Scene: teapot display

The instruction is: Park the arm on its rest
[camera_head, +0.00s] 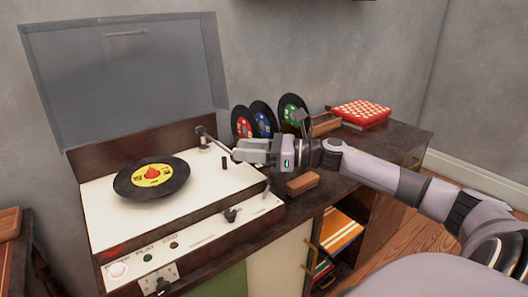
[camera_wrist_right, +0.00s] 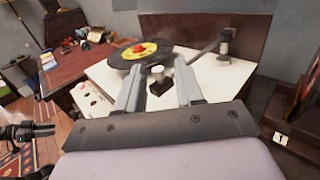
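The record player (camera_head: 130,215) stands with its lid up. A black record with a yellow label (camera_head: 152,176) lies on its platter. The grey tonearm (camera_head: 217,142) reaches from its pivot at the back toward my right gripper (camera_head: 238,152). In the right wrist view the tonearm (camera_wrist_right: 208,50) ends close to the right-hand fingertip, and I cannot tell whether they touch. The right gripper (camera_wrist_right: 159,80) is open. A short dark-topped post (camera_wrist_right: 158,80), probably the rest, shows between its fingers.
Several records (camera_head: 291,110) stand upright behind my right arm. A red patterned box (camera_head: 361,113) lies at the cabinet's far right. A small brown block (camera_head: 302,184) lies right of the player. The raised lid (camera_head: 125,75) stands behind the deck.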

